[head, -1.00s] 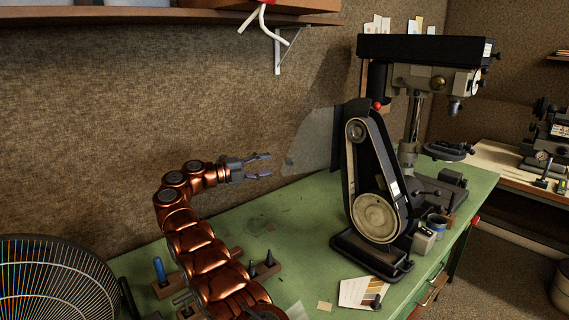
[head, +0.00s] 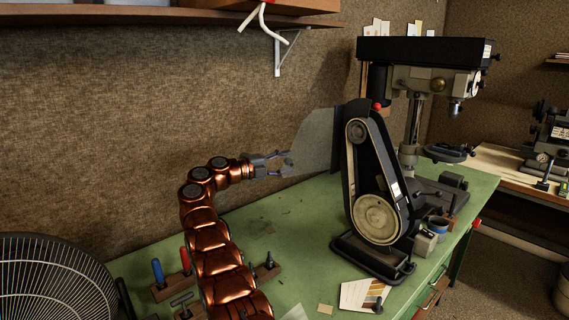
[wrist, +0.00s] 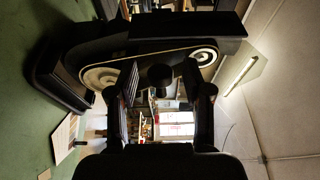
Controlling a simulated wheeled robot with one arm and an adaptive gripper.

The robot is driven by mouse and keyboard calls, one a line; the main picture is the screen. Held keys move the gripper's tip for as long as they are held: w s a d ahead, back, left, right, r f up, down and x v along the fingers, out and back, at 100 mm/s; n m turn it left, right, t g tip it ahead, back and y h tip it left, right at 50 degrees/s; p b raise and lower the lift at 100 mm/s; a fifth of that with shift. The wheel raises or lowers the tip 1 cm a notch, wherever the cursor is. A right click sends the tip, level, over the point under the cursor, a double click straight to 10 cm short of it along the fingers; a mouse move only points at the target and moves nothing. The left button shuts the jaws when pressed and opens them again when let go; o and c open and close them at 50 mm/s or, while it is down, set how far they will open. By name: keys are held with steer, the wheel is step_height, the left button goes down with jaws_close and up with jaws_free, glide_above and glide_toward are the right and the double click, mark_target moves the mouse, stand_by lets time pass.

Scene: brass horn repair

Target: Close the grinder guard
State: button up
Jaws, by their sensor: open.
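The belt grinder (head: 375,190) stands upright on the green bench, with its pale wheels and belt exposed in the head view. A clear grey panel, the guard (head: 316,140), stands swung out to the left of the grinder. My gripper (head: 281,164) is open at the guard's left edge, its fingers pointing right. In the wrist view the grinder (wrist: 150,65) lies across the top behind the fingers. A dark round knob (wrist: 160,76) shows between the open fingers (wrist: 161,90). I cannot tell whether either finger touches it.
A drill press (head: 425,80) stands behind the grinder. Tools in wooden blocks (head: 166,290) sit beside my arm, and a fan (head: 55,280) is at the lower left. A shelf (head: 170,16) hangs above. The green bench (head: 300,215) is mostly clear between my arm and the grinder.

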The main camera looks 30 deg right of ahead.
jaws_close()
stand_by(0.3)
stand_by(0.3)
